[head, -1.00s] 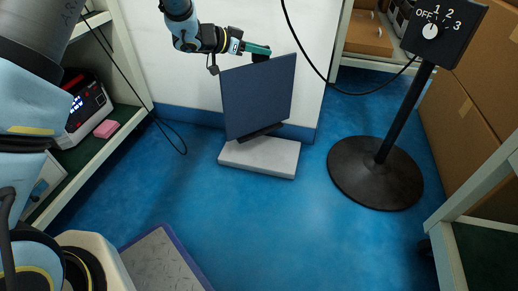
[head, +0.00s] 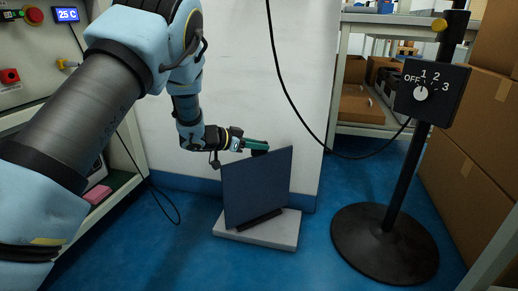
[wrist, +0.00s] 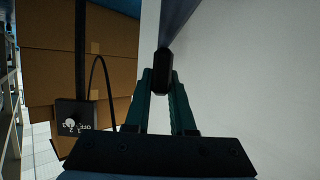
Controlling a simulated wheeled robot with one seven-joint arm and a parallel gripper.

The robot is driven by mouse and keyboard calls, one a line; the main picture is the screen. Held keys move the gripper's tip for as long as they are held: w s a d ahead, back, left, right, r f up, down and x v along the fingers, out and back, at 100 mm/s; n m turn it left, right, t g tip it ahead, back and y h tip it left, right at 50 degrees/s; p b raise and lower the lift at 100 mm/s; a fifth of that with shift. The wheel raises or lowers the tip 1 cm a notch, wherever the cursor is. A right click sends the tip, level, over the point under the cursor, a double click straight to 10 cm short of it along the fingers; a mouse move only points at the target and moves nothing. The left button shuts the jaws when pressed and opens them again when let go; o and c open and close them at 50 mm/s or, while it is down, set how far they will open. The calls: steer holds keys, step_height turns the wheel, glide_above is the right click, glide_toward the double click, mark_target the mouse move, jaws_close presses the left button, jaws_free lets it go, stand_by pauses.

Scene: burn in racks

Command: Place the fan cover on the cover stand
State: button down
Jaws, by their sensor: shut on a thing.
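The fan cover (head: 257,190) is a flat dark blue panel, upright and slightly tilted in the head view. Its lower edge is at the black holder on the cover stand (head: 284,234), a pale grey slab on the floor against the white wall. I cannot tell whether the edge is fully seated there. My gripper (head: 262,148) is shut on the cover's black grip at the top edge. In the wrist view the green fingers of my gripper (wrist: 162,85) close on the black grip (wrist: 163,66), with part of the cover (wrist: 178,28) beyond.
A black switch post (head: 405,170) with a round base stands to the right, and a black cable (head: 300,115) hangs between it and my arm. Cardboard boxes (head: 460,200) and a shelf (head: 352,50) are at right. Blue floor (head: 190,240) is free in front of the stand.

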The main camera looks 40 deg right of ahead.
steer(key=c, duration=0.8)
jaws_free()
steer(key=shift+o, duration=0.2)
